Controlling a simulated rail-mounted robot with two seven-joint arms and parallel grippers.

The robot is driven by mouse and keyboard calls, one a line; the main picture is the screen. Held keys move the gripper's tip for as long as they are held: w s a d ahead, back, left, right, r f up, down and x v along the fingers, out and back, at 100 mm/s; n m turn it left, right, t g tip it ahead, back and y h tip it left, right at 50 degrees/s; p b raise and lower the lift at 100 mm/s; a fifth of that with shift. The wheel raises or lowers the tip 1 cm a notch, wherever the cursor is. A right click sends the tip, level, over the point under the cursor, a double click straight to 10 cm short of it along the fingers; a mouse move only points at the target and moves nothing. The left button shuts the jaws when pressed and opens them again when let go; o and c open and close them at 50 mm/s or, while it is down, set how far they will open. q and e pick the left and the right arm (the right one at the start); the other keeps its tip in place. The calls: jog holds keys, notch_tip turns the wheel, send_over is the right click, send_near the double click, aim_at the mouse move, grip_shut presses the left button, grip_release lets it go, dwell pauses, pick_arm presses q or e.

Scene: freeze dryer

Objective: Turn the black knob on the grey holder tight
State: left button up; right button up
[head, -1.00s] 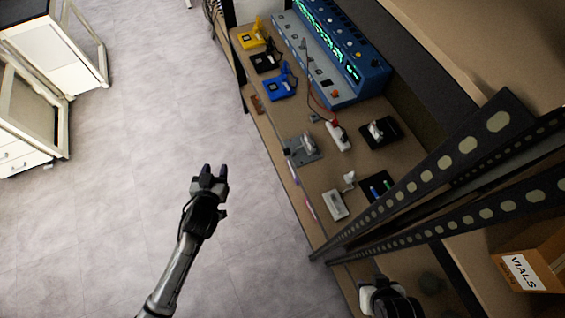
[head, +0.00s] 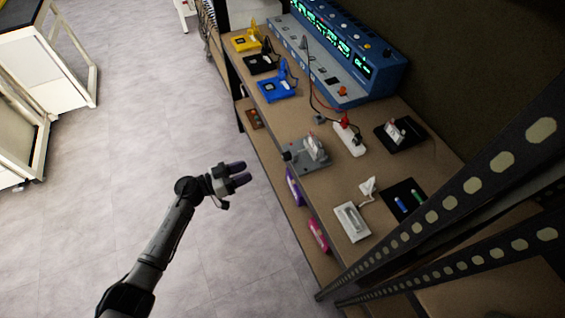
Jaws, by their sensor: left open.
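The grey holder (head: 318,163) lies near the front edge of the bench, with a pale upright piece on top. The black knob (head: 287,156) is small and sits on the holder's left end, facing the aisle. My left gripper (head: 242,173) is open and empty over the floor side, to the left of the knob and apart from it. Its two dark fingertips point right toward the bench. My right gripper is out of view.
The bench (head: 330,190) also carries a blue instrument (head: 370,85), a white power strip (head: 349,139), black trays (head: 400,134) and a white block (head: 352,222). Perforated black uprights (head: 470,190) stand at the lower right.

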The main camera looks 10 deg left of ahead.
aim_at(283, 158)
pick_arm(q)
jog(key=shift+b+x, duration=1.95)
jog(key=shift+x, duration=4.85)
jog(key=c, duration=0.6)
jog(key=shift+r+m+p, duration=0.15)
jog(key=shift+m+p, duration=0.25)
jog(key=shift+m, duration=0.1)
jog(key=shift+c, duration=0.2)
jog(key=shift+m, duration=0.4)
jog(key=shift+m+p, duration=0.45)
jog(key=shift+m, duration=0.75)
jog(key=shift+f, duration=0.2)
jog(key=o, duration=0.6)
jog(key=shift+s+a, duration=0.1)
